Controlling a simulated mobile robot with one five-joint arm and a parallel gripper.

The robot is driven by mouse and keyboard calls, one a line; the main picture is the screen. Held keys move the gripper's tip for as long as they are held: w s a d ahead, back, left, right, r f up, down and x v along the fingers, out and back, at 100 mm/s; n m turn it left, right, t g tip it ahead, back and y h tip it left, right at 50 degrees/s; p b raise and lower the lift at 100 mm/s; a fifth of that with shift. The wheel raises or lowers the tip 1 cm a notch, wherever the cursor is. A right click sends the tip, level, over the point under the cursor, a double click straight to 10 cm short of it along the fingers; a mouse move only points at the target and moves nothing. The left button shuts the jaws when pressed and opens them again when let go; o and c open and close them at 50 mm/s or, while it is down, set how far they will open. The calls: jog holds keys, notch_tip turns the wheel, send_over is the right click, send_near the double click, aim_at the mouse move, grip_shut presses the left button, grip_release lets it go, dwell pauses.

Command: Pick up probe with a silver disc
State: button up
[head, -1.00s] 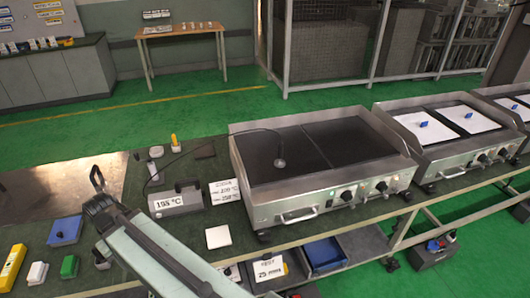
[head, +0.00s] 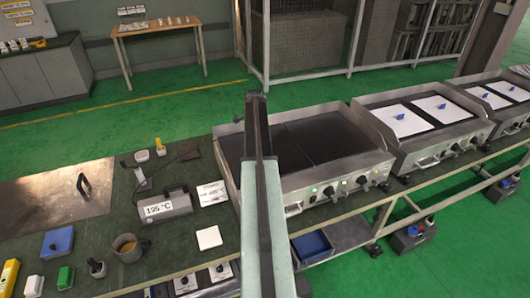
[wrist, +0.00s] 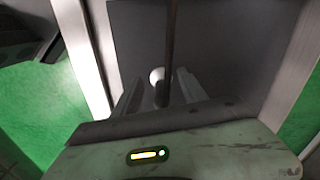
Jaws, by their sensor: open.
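The probe's round silver disc (wrist: 157,75) shows in the wrist view on the dark cooking plate (wrist: 215,40), between the two fingers of my gripper (wrist: 161,78). The gripper is open, with a finger on either side. I cannot tell whether a finger touches the probe. In the head view my arm reaches over the griddle (head: 345,180) and hides the probe and most of the gripper.
A meter reading 195 °C (head: 165,205) stands on the bench left of the griddle. A mug (head: 128,250), a white tile (head: 209,237) and a blue block (head: 57,242) lie nearer. The griddle's raised metal wall (wrist: 97,45) runs left of my gripper.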

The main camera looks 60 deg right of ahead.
jog(key=shift+m, duration=0.6)
jog(key=s+d, duration=0.2)
jog(key=d, duration=0.1)
jog(key=shift+s+d+r, duration=0.2)
jog(key=shift+s, duration=0.05)
notch_tip(320, 180, down, 8)
jog(key=b, duration=0.8)
jog(key=shift+w+f, duration=0.1)
jog(key=shift+f, duration=0.05)
jog(key=shift+a+r, duration=0.1)
jog(key=shift+r, duration=0.1)
grip_shut()
